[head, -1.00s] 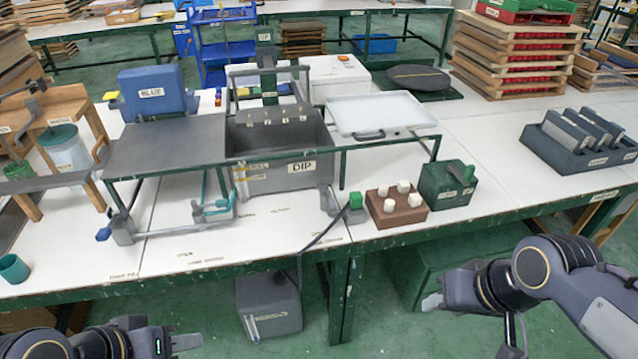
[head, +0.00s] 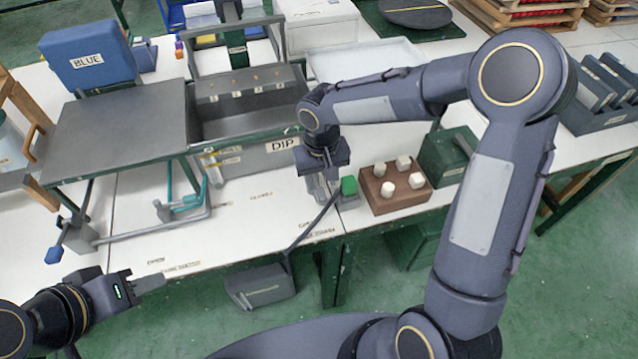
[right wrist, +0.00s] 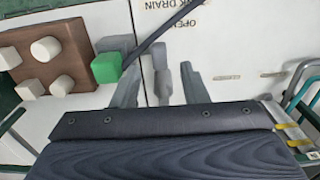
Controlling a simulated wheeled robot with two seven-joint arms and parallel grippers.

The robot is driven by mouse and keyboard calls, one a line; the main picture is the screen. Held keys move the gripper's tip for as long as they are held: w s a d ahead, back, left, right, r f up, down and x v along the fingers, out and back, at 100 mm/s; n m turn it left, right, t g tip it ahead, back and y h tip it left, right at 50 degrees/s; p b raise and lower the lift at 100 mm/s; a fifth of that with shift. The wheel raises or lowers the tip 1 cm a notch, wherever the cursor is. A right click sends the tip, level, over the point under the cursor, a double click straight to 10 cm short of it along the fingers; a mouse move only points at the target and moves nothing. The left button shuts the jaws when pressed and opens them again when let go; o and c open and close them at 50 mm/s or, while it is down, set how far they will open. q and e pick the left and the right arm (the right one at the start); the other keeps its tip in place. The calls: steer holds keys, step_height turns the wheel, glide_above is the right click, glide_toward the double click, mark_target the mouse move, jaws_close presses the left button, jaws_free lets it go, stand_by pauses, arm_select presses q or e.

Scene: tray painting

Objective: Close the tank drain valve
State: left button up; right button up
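The tank drain valve (head: 349,186) is at the front edge of the white table, below the DIP tank (head: 250,150). It has a green block-shaped end, also seen in the right wrist view (right wrist: 106,67), and grey parts beside it. A dark hose or rod runs from it over the table edge. My right gripper (head: 322,190) points down just left of the green end. In the right wrist view its fingers (right wrist: 161,80) are apart, with grey valve parts between them; contact is unclear. My left gripper (head: 138,281) is empty, fingers apart, in front of the table.
A brown block with white knobs (head: 376,204) and a green box (head: 445,155) stand right of the valve. A grey lever assembly (head: 160,228) lies to the left. A grey bucket (head: 262,286) is below the table edge. Printed OPEN and drain labels mark the tabletop.

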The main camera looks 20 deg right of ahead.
mark_target(321, 193)
steer(key=shift+f, duration=2.15)
jaws_close()
